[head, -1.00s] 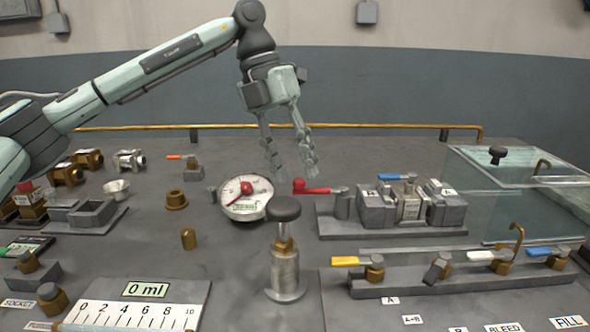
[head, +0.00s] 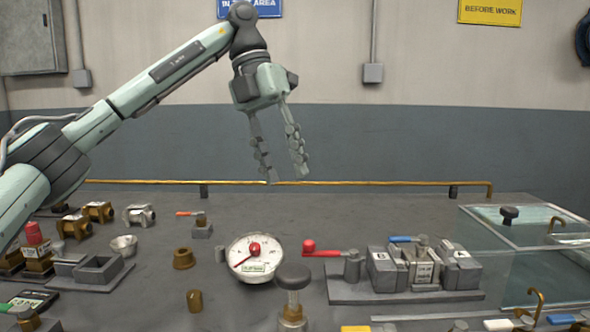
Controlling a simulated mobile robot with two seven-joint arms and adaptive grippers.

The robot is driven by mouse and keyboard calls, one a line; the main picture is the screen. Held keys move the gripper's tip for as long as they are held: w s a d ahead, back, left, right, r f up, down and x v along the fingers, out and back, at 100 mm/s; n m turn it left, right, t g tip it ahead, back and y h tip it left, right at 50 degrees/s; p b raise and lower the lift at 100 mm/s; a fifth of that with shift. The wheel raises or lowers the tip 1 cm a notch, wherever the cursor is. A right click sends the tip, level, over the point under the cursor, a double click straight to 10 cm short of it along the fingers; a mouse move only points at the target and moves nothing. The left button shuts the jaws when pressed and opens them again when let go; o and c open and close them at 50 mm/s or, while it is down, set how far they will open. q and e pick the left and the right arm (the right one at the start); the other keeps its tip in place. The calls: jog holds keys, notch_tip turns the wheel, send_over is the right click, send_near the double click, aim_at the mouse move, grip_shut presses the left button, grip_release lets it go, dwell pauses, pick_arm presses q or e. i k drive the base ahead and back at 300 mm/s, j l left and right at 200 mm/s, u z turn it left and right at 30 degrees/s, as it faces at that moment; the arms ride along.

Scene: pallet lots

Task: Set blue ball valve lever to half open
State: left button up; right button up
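A blue lever (head: 405,238) sits on top of a silver valve (head: 422,266) between two grey blocks on a plate at right of centre. A second blue lever (head: 562,319) shows at the bottom right edge, on the row with a white lever, and is partly cut off. I cannot tell from the picture which one the task means. My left gripper (head: 285,178) is open and empty, fingers pointing down. It hangs in the air left of both levers and appears above the bench's back edge. My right gripper is out of view.
A dial gauge (head: 256,257) and a dark knob (head: 293,276) are in the middle. A glass tank (head: 520,226) stands at right. A brass pipe (head: 330,183) runs along the back edge.

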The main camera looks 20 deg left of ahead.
aim_at(422, 238)
jog(key=k+l, duration=0.25)
jog(key=k, duration=0.2)
jog(key=k+l, duration=0.25)
jog(key=k, duration=0.25)
jog(key=k+l, duration=0.3)
jog(key=k, duration=0.15)
